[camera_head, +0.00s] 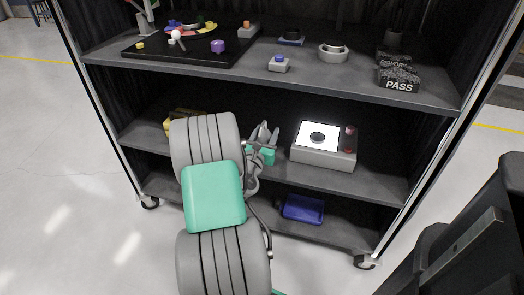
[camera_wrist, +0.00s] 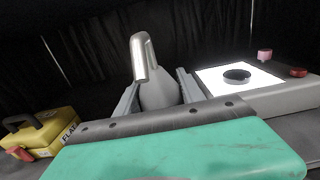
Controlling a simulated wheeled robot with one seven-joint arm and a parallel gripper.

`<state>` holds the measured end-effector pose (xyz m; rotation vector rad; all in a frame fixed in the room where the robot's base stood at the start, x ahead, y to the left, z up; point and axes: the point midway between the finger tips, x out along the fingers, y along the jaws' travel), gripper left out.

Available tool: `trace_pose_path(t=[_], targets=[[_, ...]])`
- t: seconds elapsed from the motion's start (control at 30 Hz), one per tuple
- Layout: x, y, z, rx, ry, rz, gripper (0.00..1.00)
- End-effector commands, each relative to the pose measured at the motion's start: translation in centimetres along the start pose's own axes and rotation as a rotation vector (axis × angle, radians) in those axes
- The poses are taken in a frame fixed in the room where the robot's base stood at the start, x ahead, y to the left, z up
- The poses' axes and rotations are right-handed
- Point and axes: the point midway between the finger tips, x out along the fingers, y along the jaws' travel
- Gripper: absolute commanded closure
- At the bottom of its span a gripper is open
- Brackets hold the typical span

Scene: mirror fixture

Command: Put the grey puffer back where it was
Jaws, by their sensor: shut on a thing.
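The grey puffer (camera_wrist: 146,76) is a rounded bulb with a shiny silvery nozzle. In the wrist view it stands roughly upright, nozzle up and slightly tilted, between the two fingers of my gripper (camera_wrist: 157,92). My gripper is shut on it. In the head view my gripper (camera_head: 263,138) is at the middle shelf (camera_head: 376,176), left of the light box, and the puffer is too small and overlapped there to make out clearly. Whether the puffer's base touches the shelf is hidden behind my gripper's body.
A grey light box (camera_head: 324,157) with a lit white panel and dark disc stands right of my gripper. A yellow case (camera_wrist: 40,135) is at left. A blue bin (camera_head: 303,209) sits on the bottom shelf. The top shelf (camera_head: 330,84) holds a black board and several small items above.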

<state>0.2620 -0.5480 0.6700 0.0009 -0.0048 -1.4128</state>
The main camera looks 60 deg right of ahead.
Motion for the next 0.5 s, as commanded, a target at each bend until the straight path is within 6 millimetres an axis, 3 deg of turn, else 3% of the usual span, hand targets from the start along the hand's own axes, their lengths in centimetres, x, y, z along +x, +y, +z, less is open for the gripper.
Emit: trace_pose_path(t=[0.03, 0.33, 0.5], targets=[[0.7, 0.5, -2.5, -0.003, 0.006, 0.000, 0.69], [3.2, 2.4, -5.7, -0.002, 0.004, 0.000, 0.69], [3.2, 2.4, -8.8, -0.003, 0.003, 0.000, 0.69]])
